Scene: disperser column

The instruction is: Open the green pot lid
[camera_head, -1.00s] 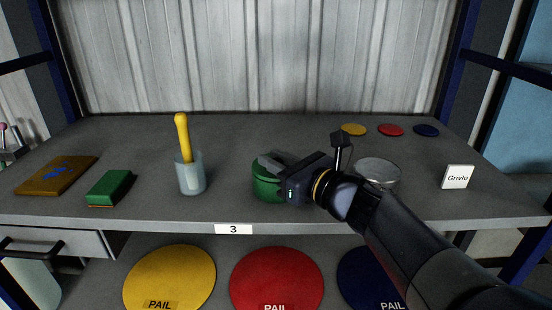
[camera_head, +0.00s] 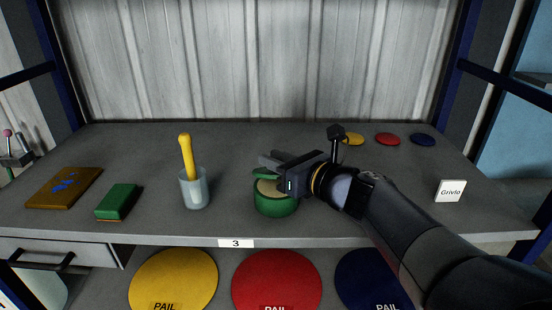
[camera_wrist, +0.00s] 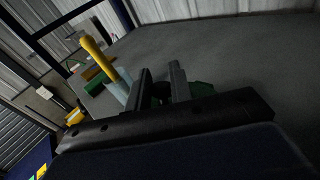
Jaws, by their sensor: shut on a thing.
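The green pot (camera_head: 275,205) stands on the grey shelf, near its front edge and right of the glass. Its top is partly uncovered and a pale inside shows. The green lid (camera_head: 266,173) is raised and tilted above the pot's back rim, partly hidden by my gripper. My gripper (camera_head: 272,160) reaches in from the right, shut on the lid. In the wrist view, the two fingers of my gripper (camera_wrist: 160,80) have a dark knob between them, and part of the green lid (camera_wrist: 200,90) shows beyond the right finger. The pot itself cannot be made out there.
A glass (camera_head: 195,190) with a yellow-handled tool (camera_head: 186,155) stands left of the pot. Further left are a green sponge (camera_head: 118,202) and a brown board (camera_head: 64,187). A white card (camera_head: 450,191) stands at right. Three coloured discs lie at the back right. The back middle is clear.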

